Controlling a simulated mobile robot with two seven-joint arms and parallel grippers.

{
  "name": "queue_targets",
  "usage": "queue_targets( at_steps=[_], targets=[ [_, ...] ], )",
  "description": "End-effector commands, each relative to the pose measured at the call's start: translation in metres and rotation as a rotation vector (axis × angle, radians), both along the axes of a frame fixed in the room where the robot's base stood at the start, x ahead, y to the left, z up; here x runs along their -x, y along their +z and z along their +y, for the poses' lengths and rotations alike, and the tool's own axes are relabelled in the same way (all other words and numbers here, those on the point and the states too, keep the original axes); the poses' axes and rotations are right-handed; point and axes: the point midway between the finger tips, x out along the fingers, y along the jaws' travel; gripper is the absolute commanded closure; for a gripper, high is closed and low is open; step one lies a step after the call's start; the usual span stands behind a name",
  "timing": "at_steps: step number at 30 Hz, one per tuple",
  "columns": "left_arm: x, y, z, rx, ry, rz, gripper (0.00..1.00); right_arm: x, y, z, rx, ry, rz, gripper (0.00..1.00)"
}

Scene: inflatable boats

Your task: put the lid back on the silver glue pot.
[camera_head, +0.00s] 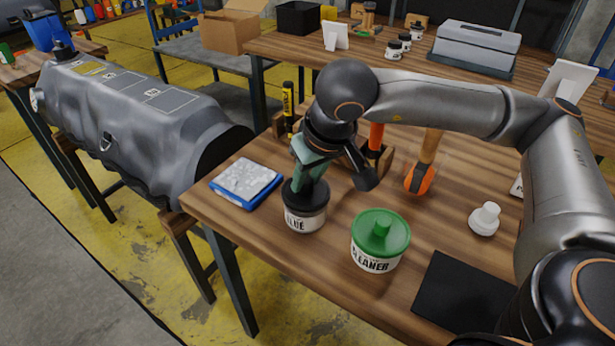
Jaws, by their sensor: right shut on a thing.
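The glue pot (305,221) stands near the front left of the wooden table, upright, with a pale band lettered "GLUE". A black lid (295,196) is at its top, level with the rim. My right gripper (308,184) points down over the pot, its green fingers shut on the middle of the black lid. I see no clear gap between lid and pot, but cannot tell whether the lid is fully seated. The fingers hide part of the lid. My left gripper is not in view.
A green-lidded cleaner pot (378,252) stands close on the right. A white knobbed cap (485,218), a black mat (462,292) and an orange-headed mallet (419,178) lie further right. A blue-edged block (246,183) lies left, near the table edge.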

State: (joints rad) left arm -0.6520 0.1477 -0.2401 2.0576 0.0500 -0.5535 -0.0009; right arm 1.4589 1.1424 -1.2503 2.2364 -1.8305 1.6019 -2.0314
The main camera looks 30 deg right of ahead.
Motion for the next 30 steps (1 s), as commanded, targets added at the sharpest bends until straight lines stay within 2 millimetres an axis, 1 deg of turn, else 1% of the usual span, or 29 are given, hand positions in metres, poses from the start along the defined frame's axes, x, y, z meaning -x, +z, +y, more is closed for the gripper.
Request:
queue_targets(
  at_steps=[11,24,30],
  targets=[
    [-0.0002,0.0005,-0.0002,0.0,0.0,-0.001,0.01,0.0,0.0001,0.0001,0.0,0.0,0.0,1.0],
    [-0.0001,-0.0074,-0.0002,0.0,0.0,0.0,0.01,0.0001,-0.0034,0.0,0.0,0.0,0.0,1.0],
    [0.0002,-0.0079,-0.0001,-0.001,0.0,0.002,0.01,0.0002,-0.0029,0.0,0.0,0.0,0.0,1.0]
  ],
)
